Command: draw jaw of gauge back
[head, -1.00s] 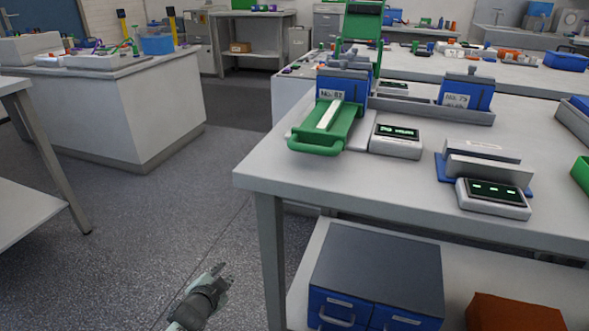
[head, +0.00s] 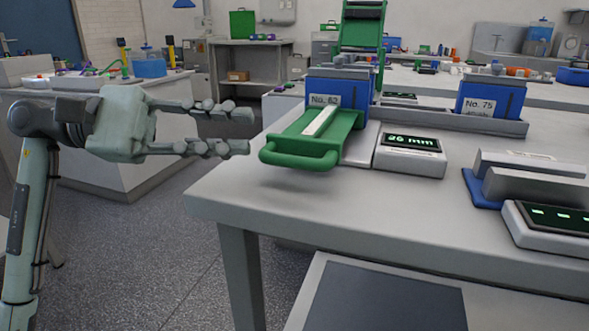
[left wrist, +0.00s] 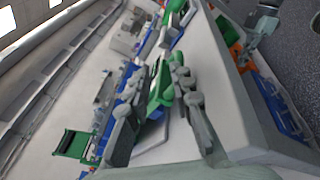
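The gauge's jaw is a green slide (head: 318,122) with a pale strip along its top and a looped green handle (head: 300,160) towards the bench's near left corner. A blue block (head: 338,90) labelled No. 63 stands at its far end. The display (head: 411,142) beside it reads 26 mm. My left gripper (head: 243,130) is open and empty, left of the handle, fingers pointing right, apart from it in the head view. In the left wrist view, the green slide (left wrist: 160,84) shows between the spread fingers. A pale part at upper right there may be my right arm; its fingers are unclear.
A second blue block (head: 491,97) labelled No. 75 stands behind a grey tray rail. A blue-based holder with grey plates (head: 530,178) and another display (head: 552,218) are at right. The bench's near left corner (head: 225,200) is bare. The floor left of it is open.

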